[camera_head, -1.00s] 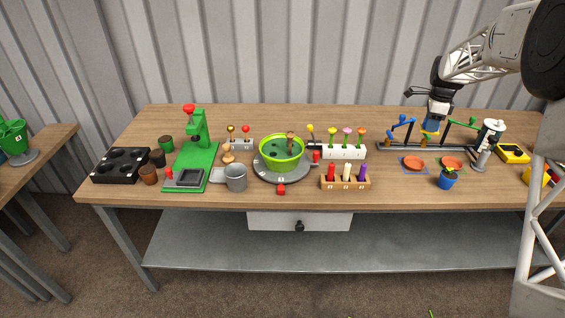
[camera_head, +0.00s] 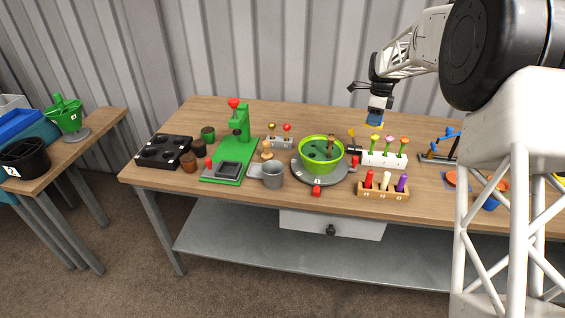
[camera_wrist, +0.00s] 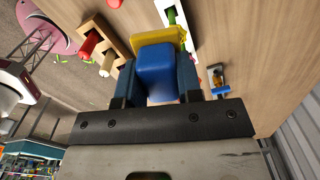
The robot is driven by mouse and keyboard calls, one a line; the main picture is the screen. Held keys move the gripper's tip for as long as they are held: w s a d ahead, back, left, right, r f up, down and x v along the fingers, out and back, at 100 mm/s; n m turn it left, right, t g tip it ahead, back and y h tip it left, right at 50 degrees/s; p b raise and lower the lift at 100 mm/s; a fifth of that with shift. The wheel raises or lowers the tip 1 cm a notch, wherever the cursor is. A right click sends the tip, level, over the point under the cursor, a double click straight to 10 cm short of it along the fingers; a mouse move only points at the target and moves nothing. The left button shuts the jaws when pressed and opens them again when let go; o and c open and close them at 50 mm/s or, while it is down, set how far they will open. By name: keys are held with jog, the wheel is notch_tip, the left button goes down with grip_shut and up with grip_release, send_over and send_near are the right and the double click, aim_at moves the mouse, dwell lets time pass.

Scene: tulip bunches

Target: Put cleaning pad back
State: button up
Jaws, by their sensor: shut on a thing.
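My gripper (camera_head: 378,108) is shut on the cleaning pad (camera_head: 374,123), which has a blue grip and a yellow underside. The pad hangs in the air, apart from the table, near the white flower rack (camera_head: 380,159) with several coloured blooms. In the wrist view, the blue grip (camera_wrist: 157,75) sits between my two fingers and the yellow part (camera_wrist: 160,38) shows beyond it. The exact height of the pad above the table cannot be told.
A wooden holder (camera_head: 383,193) with red, cream and purple pegs stands in front of the white rack. A green bowl (camera_head: 321,166) on a grey turntable, a grey mug (camera_head: 272,178) and a green press (camera_head: 241,153) stand to the left. Bare tabletop (camera_head: 330,113) lies behind them.

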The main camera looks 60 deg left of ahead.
jog(key=shift+n, duration=0.7)
jog(key=s+a+f, duration=0.1)
jog(key=s+a, duration=0.2)
jog(key=s+a+f, duration=0.1)
jog(key=s+a, duration=0.3)
jog(key=s+a+f, duration=0.1)
jog(key=s+a, duration=0.2)
jog(key=s, duration=0.1)
jog(key=shift+s+a+f, duration=0.2)
jog(key=shift+f, duration=0.1)
jog(key=n, duration=0.1)
send_over(282, 162)
notch_tip(282, 162, down, 4)
jog(key=shift+w+a+f, duration=0.1)
jog(key=shift+w, duration=0.05)
jog(key=shift+f, duration=3.05)
jog(key=shift+f, duration=1.85)
jog(key=shift+f, duration=0.2)
